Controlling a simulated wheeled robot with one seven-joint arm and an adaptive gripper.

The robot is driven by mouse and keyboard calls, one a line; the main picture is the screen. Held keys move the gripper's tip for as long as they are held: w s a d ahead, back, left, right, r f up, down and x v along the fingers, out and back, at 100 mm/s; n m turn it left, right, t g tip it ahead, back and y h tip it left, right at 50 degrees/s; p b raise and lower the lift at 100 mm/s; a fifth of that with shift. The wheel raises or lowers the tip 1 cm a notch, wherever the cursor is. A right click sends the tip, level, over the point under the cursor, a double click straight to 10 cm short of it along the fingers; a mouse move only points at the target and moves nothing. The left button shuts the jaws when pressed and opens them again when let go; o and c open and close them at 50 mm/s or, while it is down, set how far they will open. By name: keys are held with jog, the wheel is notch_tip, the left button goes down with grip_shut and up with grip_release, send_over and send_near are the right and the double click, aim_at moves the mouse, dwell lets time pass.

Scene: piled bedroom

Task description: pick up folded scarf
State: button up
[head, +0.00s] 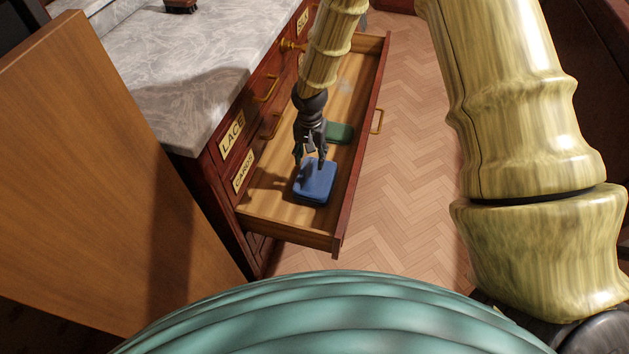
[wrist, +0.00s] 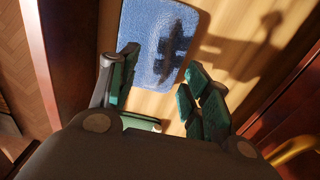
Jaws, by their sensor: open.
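A blue folded cloth (head: 316,182), which looks like the folded scarf, lies flat in the open drawer near its front end. My gripper (head: 310,160) points down just above the cloth's far edge in the head view. In the wrist view my gripper (wrist: 160,72) is open, with nothing between its fingers. There the blue cloth (wrist: 155,35) lies beyond and partly between the fingertips, with the gripper's shadow on it. I see no contact with the cloth. A green folded item (head: 340,132) lies farther back in the drawer, partly hidden by my gripper; I cannot tell what it is.
The wooden drawer (head: 268,212) is pulled out from a red-brown cabinet with a marble top (head: 175,60). Its side walls stand close on both sides of my gripper. A wooden panel (head: 90,170) stands at left. The herringbone floor (head: 410,150) at right is clear.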

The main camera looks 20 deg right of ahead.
aim_at(311, 169)
jog(key=shift+w+f, duration=0.1)
jog(key=shift+f, duration=3)
grip_shut()
